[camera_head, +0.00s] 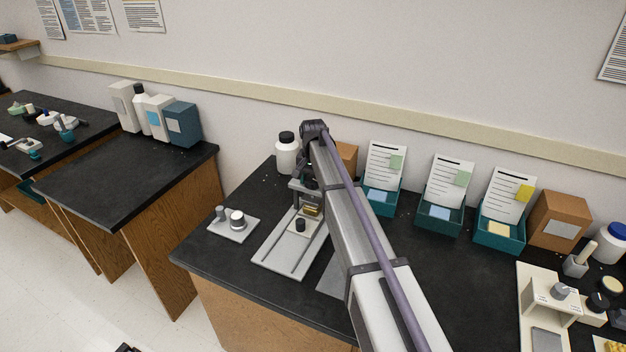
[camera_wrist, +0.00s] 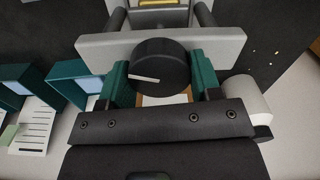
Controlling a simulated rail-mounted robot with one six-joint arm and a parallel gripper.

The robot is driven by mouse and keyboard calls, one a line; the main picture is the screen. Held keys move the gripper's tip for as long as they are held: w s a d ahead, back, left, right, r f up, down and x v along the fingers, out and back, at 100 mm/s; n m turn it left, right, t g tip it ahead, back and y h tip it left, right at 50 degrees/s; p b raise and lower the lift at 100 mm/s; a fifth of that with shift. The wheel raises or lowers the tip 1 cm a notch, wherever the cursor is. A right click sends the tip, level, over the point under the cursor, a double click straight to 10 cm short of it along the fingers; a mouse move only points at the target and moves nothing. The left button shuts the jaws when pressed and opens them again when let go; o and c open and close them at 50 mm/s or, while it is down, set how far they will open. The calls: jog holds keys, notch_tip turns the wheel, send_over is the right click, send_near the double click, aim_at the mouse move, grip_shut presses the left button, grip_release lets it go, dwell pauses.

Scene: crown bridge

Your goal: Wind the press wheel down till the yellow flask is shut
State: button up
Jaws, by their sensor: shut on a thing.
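The press wheel (camera_wrist: 158,66) is a round black knob with a white mark, on top of the press's grey crossbar (camera_wrist: 225,45) in the wrist view. My gripper (camera_wrist: 160,78) has its green-padded fingers on both sides of the wheel and is shut on it. The yellow flask (camera_head: 313,210) sits in the press under the crossbar in the head view, mostly hidden. Only a yellow strip (camera_wrist: 160,3) of it shows at the top of the wrist view. Whether the flask is shut cannot be told.
The press stands on a grey base plate (camera_head: 278,262) with two rails and a small dark-topped piece (camera_head: 300,225). A plate with metal cylinders (camera_head: 234,229) lies to its left. A white bottle (camera_head: 287,157) and teal card trays (camera_head: 440,219) stand behind and to the right.

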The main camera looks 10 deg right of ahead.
aim_at(313, 178)
dwell(0.3)
jog(key=o, duration=0.9)
jog(key=shift+o, duration=0.2)
jog(key=shift+r, duration=0.1)
notch_tip(313, 178, up, 11)
jog(key=p, duration=1)
jog(key=shift+p, duration=0.4)
jog(key=shift+f, duration=0.25)
